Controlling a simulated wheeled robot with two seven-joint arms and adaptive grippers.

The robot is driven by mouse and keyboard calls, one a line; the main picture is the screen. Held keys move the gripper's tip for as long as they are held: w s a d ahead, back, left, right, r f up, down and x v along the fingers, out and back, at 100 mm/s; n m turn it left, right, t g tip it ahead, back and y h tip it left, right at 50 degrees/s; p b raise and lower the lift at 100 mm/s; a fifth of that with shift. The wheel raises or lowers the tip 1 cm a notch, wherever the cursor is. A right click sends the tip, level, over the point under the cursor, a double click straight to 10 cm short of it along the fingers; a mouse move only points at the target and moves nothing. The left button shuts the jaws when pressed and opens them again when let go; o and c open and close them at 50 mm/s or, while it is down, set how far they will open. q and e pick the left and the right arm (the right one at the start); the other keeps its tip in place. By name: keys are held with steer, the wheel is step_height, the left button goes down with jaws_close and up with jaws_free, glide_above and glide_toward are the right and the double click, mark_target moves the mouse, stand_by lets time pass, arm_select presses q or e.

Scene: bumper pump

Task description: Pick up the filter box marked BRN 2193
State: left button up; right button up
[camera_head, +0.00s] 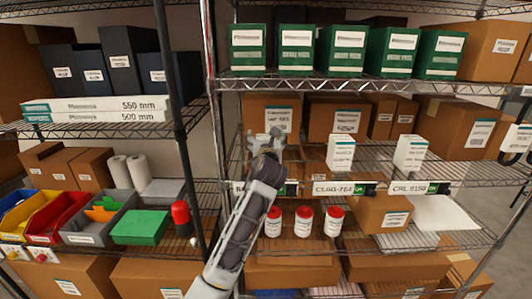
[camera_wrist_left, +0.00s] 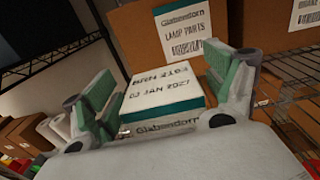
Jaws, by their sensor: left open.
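The filter box (camera_wrist_left: 165,85), white with a teal lower edge, lies on the shelf in the left wrist view. Its label reads BRN, a number that looks like 2193, and 03 JAN 2027. My left gripper (camera_head: 264,138) is open at the middle shelf in the head view, where gripper and arm hide most of the box. In the left wrist view the green-padded fingers of my left gripper (camera_wrist_left: 160,72) stand on either side of the box, which sits between them. I cannot tell whether they touch it. My right gripper is not in view.
Similar white boxes stand right of my gripper, a nearer one (camera_head: 341,153) and a farther one (camera_head: 410,153). A brown carton (camera_wrist_left: 180,30) is close behind the filter box. Red-capped jars (camera_head: 303,221) stand below. Green boxes (camera_head: 296,50) line the shelf above. A dark post (camera_head: 170,90) is left.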

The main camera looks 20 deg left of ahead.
arm_select(q)
steer(key=shift+c, duration=0.4)
steer(key=c, duration=1.8)
steer(key=shift+r, duration=0.15)
steer(key=shift+s+r, duration=0.15)
steer(key=shift+r, duration=0.15)
steer(key=shift+r+b, duration=0.3)
steer(key=shift+r, duration=2.75)
steer(key=v, duration=0.6)
steer(key=b+v, duration=0.1)
steer(key=v, duration=0.6)
steer(key=b+v, duration=0.1)
steer(key=v, duration=0.5)
steer(key=shift+s+a+r, duration=0.1)
steer(key=shift+s+a, duration=0.05)
steer(key=shift+s, duration=0.25)
